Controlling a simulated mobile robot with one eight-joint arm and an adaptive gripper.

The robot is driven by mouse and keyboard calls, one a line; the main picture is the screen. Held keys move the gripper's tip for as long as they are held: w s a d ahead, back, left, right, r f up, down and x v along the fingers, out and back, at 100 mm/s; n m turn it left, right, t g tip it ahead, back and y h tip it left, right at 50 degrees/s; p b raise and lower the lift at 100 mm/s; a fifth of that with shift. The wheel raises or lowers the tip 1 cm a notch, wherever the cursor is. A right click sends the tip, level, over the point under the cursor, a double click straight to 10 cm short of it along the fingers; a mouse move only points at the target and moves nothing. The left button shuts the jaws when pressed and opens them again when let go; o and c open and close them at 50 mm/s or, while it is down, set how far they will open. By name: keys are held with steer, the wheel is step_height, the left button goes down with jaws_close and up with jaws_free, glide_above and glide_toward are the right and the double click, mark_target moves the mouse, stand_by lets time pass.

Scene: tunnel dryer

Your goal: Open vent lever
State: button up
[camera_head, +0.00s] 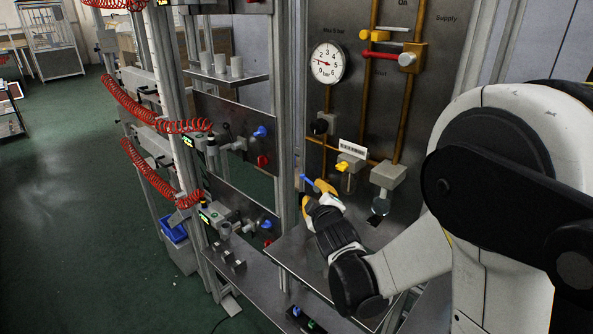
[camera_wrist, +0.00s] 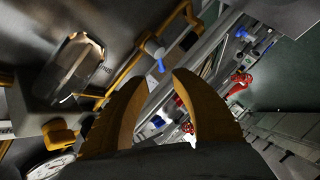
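A small blue lever (camera_head: 305,177) sits low on the left edge of the metal panel. In the wrist view, a blue lever (camera_wrist: 158,60) hangs from a white fitting on a yellow pipe, just beyond the fingertips. I see no readable "vent" label, so I cannot tell for certain that it is the vent lever. My gripper (camera_head: 313,196) has orange fingers, which are apart with an empty gap in the wrist view (camera_wrist: 155,82). It is close to the blue lever; contact cannot be made out. A yellow lever (camera_head: 343,166) is on a grey valve to the right.
A metal post (camera_head: 283,130) stands left of the panel. A shelf (camera_head: 300,262) lies below my gripper. Green floor is free at far left.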

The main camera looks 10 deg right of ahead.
mark_target(308, 180)
steer(key=b+x, duration=0.2)
steer(key=x, duration=0.9)
steer(key=shift+w+a, duration=0.1)
jaws_close()
